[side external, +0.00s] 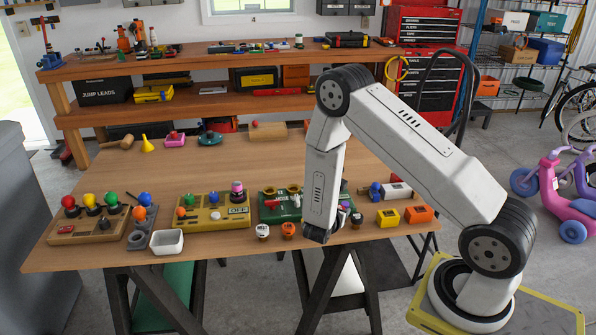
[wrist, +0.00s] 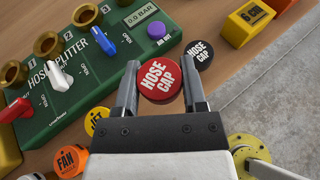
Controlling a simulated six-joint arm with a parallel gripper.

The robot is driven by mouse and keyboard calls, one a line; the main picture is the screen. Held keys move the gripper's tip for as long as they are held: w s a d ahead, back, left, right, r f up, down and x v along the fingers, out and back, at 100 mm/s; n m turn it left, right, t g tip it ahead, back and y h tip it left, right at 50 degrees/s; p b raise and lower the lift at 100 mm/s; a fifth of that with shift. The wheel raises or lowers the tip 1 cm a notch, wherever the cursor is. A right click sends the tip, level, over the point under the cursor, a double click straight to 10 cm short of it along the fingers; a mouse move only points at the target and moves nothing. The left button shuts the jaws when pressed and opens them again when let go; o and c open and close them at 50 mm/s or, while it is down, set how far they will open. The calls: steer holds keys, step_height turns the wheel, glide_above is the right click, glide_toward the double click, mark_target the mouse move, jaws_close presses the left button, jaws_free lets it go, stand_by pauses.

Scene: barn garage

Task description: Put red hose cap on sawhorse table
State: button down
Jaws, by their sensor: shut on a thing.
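The red hose cap (wrist: 160,80) is round with white "HOSE CAP" lettering. It sits between the two fingers of my gripper (wrist: 159,74), which is shut on it. In the side external view the end of my arm (side external: 318,234) is low at the front edge of the wooden sawhorse table (side external: 225,160); the fingers and red cap are hidden there. I cannot tell whether the cap touches the tabletop. A black hose cap (wrist: 199,54) lies just right of the right finger, very close to it.
The green hose splitter (wrist: 75,70) with brass outlets and levers is left of the gripper. A purple knob (wrist: 156,30) is beyond the cap. Yellow (side external: 387,217) and orange (side external: 419,214) blocks stand right. Orange and yellow caps lie near the gripper. The table's middle is clear.

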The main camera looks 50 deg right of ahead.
steer(key=shift+w+d+f, duration=0.2)
steer(key=shift+w+f, duration=0.25)
steer(key=shift+f, duration=0.15)
steer(key=shift+w+d+f, duration=0.1)
steer(key=shift+w+f, duration=0.15)
steer(key=shift+f, duration=1.6)
steer(key=shift+f, duration=0.15)
steer(key=shift+c, duration=0.7)
jaws_free()
